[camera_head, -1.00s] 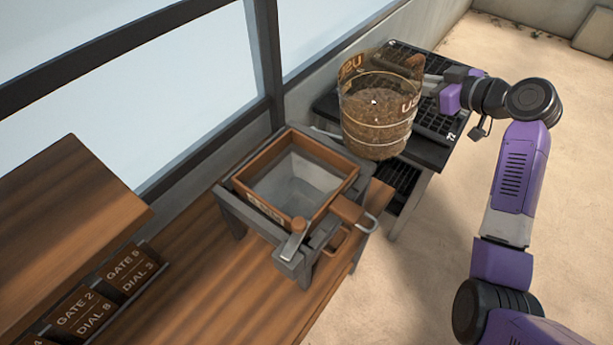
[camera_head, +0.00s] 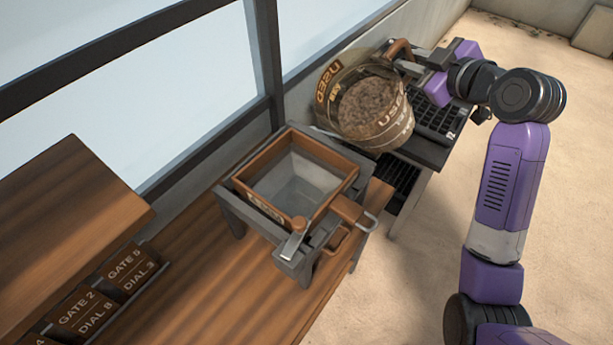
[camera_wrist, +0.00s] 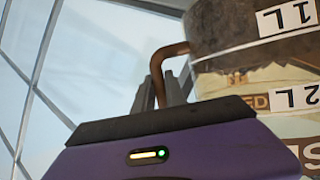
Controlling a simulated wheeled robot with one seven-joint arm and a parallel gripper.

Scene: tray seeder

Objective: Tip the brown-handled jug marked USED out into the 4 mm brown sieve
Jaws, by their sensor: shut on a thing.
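The clear jug marked USED (camera_head: 375,115) holds brown, grainy stuff and is tilted, its mouth toward the left and the camera. My gripper (camera_head: 412,60) is shut on its brown handle (camera_head: 399,48). In the wrist view the handle (camera_wrist: 165,62) runs between the fingers, and the jug (camera_wrist: 240,35) shows 1L and 2L marks. The brown-framed sieve (camera_head: 268,155) sits in a grey stand (camera_head: 232,207) below and left of the jug. Its inside looks empty. Its size label is too small to read. The jug is above and apart from it.
The stand is on a wooden bench (camera_head: 190,285). A dark table with black cell trays (camera_head: 437,122) stands behind the jug. Cards reading GATE and DIAL (camera_head: 90,310) are at lower left. A window (camera_head: 110,80) runs along the left. Sandy floor (camera_head: 400,265) lies open at right.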

